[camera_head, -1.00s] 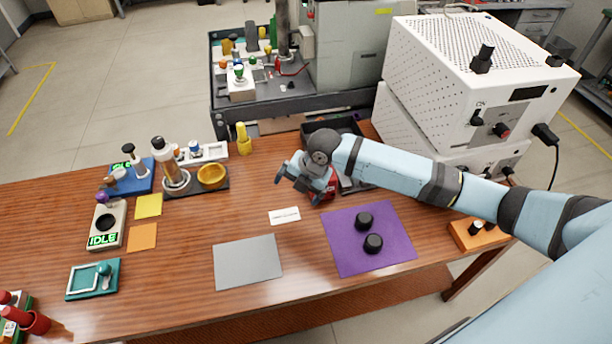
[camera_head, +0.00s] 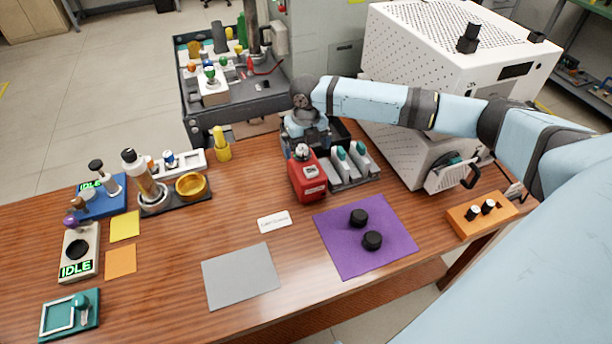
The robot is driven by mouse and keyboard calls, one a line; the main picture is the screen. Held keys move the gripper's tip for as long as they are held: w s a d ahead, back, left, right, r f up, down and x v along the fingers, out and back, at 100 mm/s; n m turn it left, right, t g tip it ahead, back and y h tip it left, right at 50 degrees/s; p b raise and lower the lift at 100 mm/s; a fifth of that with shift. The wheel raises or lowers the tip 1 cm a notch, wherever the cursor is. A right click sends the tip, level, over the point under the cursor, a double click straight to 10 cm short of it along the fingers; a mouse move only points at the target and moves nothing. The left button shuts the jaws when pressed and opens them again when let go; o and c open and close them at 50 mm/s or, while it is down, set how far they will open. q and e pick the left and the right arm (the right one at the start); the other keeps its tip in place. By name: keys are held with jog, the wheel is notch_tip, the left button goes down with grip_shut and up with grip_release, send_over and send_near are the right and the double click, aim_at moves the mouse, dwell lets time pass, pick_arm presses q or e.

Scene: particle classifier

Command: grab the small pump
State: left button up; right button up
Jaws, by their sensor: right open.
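A red box-shaped device (camera_head: 308,182) with a grey knob on top and a white label stands on the wooden table. It may be the small pump, but I cannot tell for sure. My right gripper (camera_head: 303,143) points down just behind the red device, at the tray's left end. It is open; its fingertips are partly hidden by the red device, and I cannot tell whether they touch it. My left gripper is not in view.
A purple mat (camera_head: 335,245) with two black knobs, a grey mat (camera_head: 240,276) and a white card (camera_head: 274,222) lie in front. A white perforated instrument (camera_head: 410,60) stands at the right, beside an orange block (camera_head: 470,218). Bare table lies left of the red device.

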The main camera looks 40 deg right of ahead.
aim_at(306, 164)
jog(key=shift+f, duration=3.05)
jog(key=shift+r, duration=0.1)
jog(key=c, duration=1.7)
